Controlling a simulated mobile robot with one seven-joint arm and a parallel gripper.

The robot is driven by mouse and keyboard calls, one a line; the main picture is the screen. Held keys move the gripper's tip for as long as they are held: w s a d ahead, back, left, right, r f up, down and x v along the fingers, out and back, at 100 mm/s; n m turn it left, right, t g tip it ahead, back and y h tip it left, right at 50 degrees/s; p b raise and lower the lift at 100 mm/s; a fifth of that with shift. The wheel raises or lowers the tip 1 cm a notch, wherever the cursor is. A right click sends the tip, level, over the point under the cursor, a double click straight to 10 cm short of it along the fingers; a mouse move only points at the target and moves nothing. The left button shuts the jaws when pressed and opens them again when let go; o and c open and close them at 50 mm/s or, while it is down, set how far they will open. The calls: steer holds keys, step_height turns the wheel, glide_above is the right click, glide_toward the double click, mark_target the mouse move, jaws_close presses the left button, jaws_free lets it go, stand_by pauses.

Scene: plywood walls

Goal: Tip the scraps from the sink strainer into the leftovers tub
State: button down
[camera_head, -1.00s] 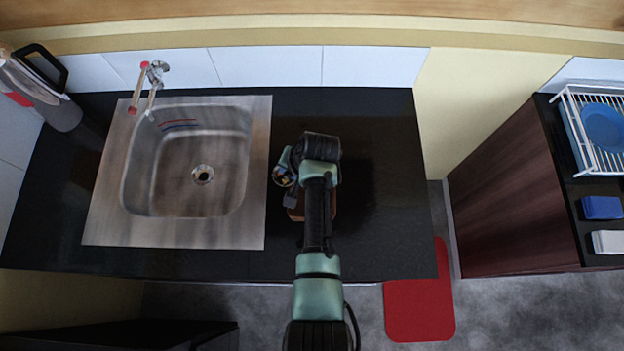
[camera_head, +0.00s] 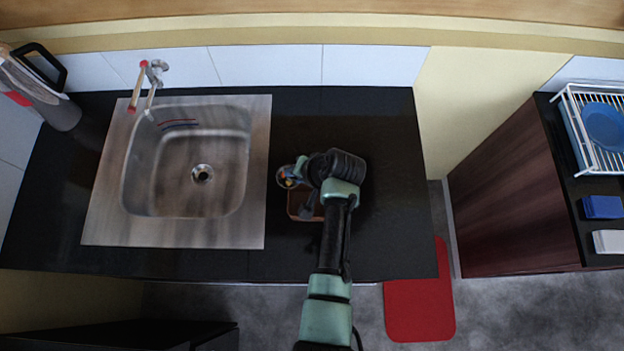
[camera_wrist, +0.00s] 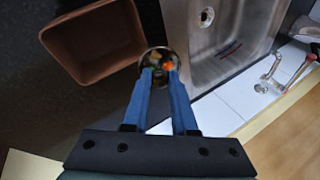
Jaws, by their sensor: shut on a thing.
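The sink strainer (camera_head: 288,177) is a small round metal cup with orange and dark scraps inside. It also shows in the wrist view (camera_wrist: 153,54), held at the tips of my gripper's blue fingers (camera_wrist: 161,70). My gripper (camera_head: 297,172) is shut on the strainer. The leftovers tub (camera_head: 297,213) is a brown, rounded rectangular container, partly hidden by my arm in the head view. In the wrist view the tub (camera_wrist: 65,42) looks empty where its inside shows. The strainer appears beside the tub's rim, at its sink side; its exact height is unclear.
The steel sink (camera_head: 180,228) with its tap (camera_head: 152,80) lies left of the tub. A grey jug (camera_head: 45,95) stands at the counter's far left. The black counter (camera_head: 390,225) is clear right of my arm. A dish rack (camera_head: 580,135) stands on a separate counter at right.

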steer(key=shift+s+d+y+b, duration=0.3)
steer(key=shift+s+d, duration=0.1)
steer(key=shift+d+t, duration=0.15)
steer(key=shift+t, duration=0.15)
steer(key=shift+s+d+b, duration=0.3)
steer(key=shift+s+b, duration=0.05)
steer(key=shift+s+d+f+t+y+b, duration=0.1)
steer(key=shift+s+d+t+y+b, duration=0.25)
steer(key=shift+t+y+b, duration=0.35)
steer(key=shift+s+d+t+y+b, duration=0.25)
steer(key=shift+d+y+b, duration=0.2)
steer(key=shift+b, duration=0.55)
steer(key=shift+s+d+f+t+y+b, duration=0.25)
steer(key=shift+t+y+b, duration=0.3)
steer(key=shift+b, duration=0.85)
steer(key=shift+s+d+f+t+y+b, duration=0.1)
steer(key=shift+d+t+y+b, duration=0.2)
steer(key=shift+y+b, duration=0.8)
steer(key=shift+s+d+f+t+y+b, duration=0.25)
steer(key=shift+t+b, duration=0.25)
steer(key=shift+b, duration=1.25)
steer(key=shift+s+d+f+t+y+b, duration=0.3)
steer(key=shift+s+d+t+y+b, duration=0.3)
steer(key=shift+b, duration=1.3)
steer(key=shift+d+f+t+y+b, duration=0.25)
steer(key=shift+y+b, duration=0.3)
steer(key=shift+b, duration=0.55)
steer(key=shift+d+f+t+y+b, duration=0.15)
steer(key=shift+t+y+b, duration=0.3)
steer(key=shift+b, duration=0.6)
